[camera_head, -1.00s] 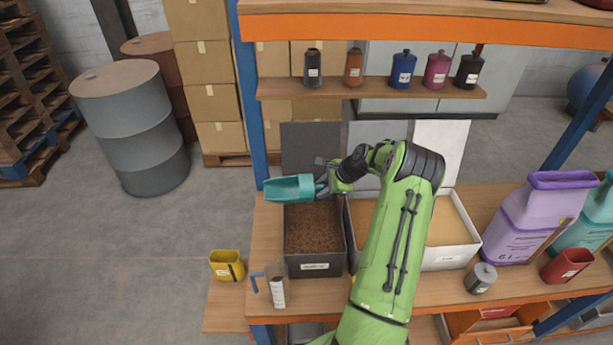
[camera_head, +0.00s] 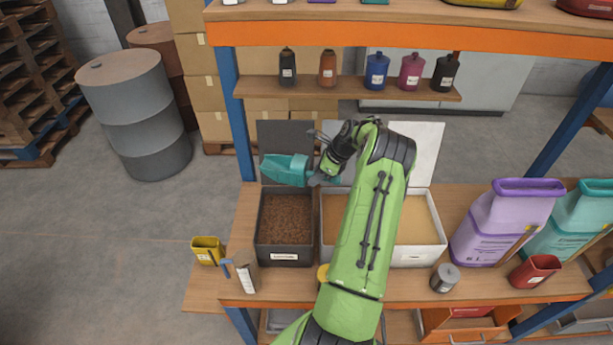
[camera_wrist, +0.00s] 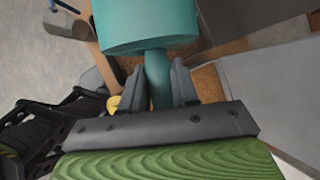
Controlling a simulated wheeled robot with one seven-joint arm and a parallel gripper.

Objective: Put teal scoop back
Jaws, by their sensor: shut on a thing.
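The teal scoop (camera_head: 287,170) is held in the air above the back of the dark bin of brown granules (camera_head: 287,217). My gripper (camera_head: 318,176) is shut on its handle, with the scoop's cup pointing left in the head view. In the wrist view the teal scoop (camera_wrist: 148,25) fills the top middle, and its handle runs between the two dark fingers of my gripper (camera_wrist: 158,88). The scoop's inside is not clearly visible, so I cannot tell whether it holds anything.
Bins with pale contents (camera_head: 418,222) stand right of the dark bin, partly behind my arm. A measuring jug (camera_head: 245,273) and a yellow scoop (camera_head: 207,251) are at left. A bottle shelf (camera_head: 350,88) is above.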

